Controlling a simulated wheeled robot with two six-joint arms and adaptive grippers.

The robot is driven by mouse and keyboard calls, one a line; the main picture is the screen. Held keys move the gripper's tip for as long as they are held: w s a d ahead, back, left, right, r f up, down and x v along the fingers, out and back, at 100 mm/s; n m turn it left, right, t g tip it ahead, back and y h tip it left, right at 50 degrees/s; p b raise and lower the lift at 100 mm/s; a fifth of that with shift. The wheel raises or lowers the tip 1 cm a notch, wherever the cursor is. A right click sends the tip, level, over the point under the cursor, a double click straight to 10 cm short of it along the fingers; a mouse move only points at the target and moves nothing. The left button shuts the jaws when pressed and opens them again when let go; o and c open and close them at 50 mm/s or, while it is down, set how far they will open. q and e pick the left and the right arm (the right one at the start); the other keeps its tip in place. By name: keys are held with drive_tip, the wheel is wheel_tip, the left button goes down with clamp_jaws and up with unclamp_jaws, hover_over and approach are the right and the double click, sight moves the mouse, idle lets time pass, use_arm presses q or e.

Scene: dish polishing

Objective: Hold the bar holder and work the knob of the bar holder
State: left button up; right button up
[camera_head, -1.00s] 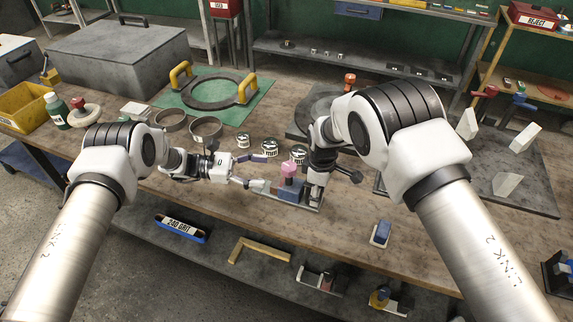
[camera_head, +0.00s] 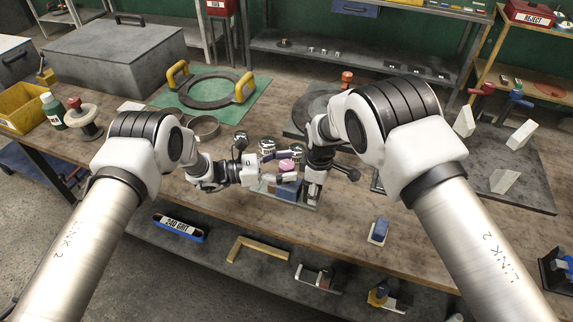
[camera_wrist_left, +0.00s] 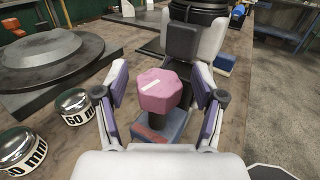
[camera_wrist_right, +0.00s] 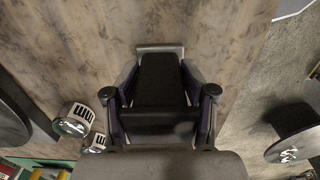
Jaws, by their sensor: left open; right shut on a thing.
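The bar holder (camera_head: 285,191) is a small blue and red block on a grey base plate, on the bench between my arms. Its pink faceted knob (camera_wrist_left: 157,91) has a pale mark on top; the knob also shows in the head view (camera_head: 290,164). My left gripper (camera_wrist_left: 160,82) is open, with one finger on each side of the knob; I cannot tell whether either touches. My right gripper (camera_head: 313,192) is shut on the holder's black end (camera_wrist_right: 160,80). That grip also shows in the right wrist view (camera_wrist_right: 158,105); the knob is not visible there.
Several round labelled cans (camera_wrist_left: 74,104) stand close behind the holder. A dark round plate (camera_wrist_left: 45,58) lies beyond. A green mat (camera_head: 225,113) with a yellow-handled ring is further back. A blue block (camera_head: 379,231) lies at the front edge. Bench left of the holder is fairly clear.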

sight(287, 165)
use_arm(q)
drive_tip(key=c, duration=1.2)
drive_tip(key=shift+o, duration=0.2)
drive_tip(key=shift+d+m+g, duration=0.1)
drive_tip(key=shift+m+g, duration=1.9)
drive_tip(key=shift+g, duration=1)
drive_tip(key=shift+m+g, duration=0.4)
drive_tip(key=shift+g, duration=0.4)
drive_tip(key=shift+s, duration=0.1)
drive_tip(key=o, duration=1.2)
drive_tip(key=shift+c, duration=0.2)
wheel_tip(287, 165, up, 10)
